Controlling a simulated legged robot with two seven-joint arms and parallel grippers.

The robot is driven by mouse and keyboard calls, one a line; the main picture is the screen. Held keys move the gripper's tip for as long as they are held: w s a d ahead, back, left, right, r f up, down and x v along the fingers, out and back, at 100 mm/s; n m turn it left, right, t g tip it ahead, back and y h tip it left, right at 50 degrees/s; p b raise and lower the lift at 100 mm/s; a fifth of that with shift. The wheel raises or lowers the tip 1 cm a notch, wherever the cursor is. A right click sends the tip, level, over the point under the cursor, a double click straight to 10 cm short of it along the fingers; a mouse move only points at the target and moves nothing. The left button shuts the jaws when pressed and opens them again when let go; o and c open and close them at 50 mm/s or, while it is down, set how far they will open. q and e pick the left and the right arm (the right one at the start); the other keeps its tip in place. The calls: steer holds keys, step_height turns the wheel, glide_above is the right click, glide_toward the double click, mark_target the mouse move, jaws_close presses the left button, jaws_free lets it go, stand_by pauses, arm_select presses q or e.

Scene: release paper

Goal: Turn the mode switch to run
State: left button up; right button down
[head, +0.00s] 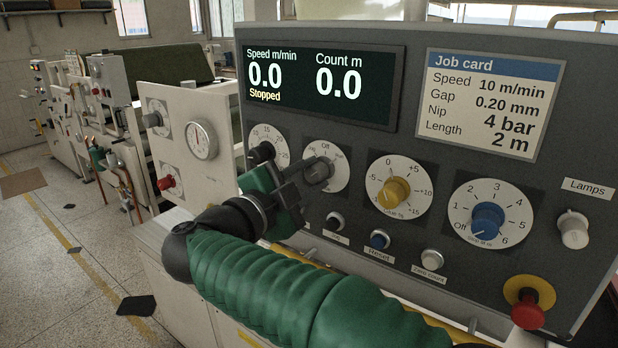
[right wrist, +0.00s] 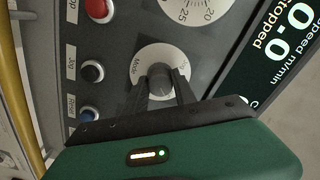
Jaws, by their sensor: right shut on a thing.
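The mode switch is a dark grey knob on a round white dial (head: 334,176), left of the yellow knob on the grey panel. In the right wrist view the dial (right wrist: 150,58) carries the word "Mode", and the knob (right wrist: 160,76) sits between my two dark fingers. My right gripper (head: 309,172), with its green body, is shut on this knob; its fingers also show in the wrist view (right wrist: 161,92). The fingers and hand cover part of the dial, so I cannot read where the switch points. My left gripper is not in view.
A display (head: 320,85) reads 0.0 and "Stopped". A yellow knob (head: 394,192), a blue knob (head: 488,219) and a red stop button (head: 528,309) are to the right. Reset (head: 380,239) and other push buttons sit below. A job card (head: 488,103) is at upper right.

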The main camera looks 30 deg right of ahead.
steer(key=c, duration=1)
jaws_free()
steer(key=shift+a, duration=0.1)
steer(key=shift+s+a+f, duration=0.1)
steer(key=shift+s+a, duration=0.05)
steer(key=shift+a, duration=0.15)
steer(key=b+v, duration=0.3)
steer(key=v, duration=1.3)
steer(key=shift+a, duration=0.1)
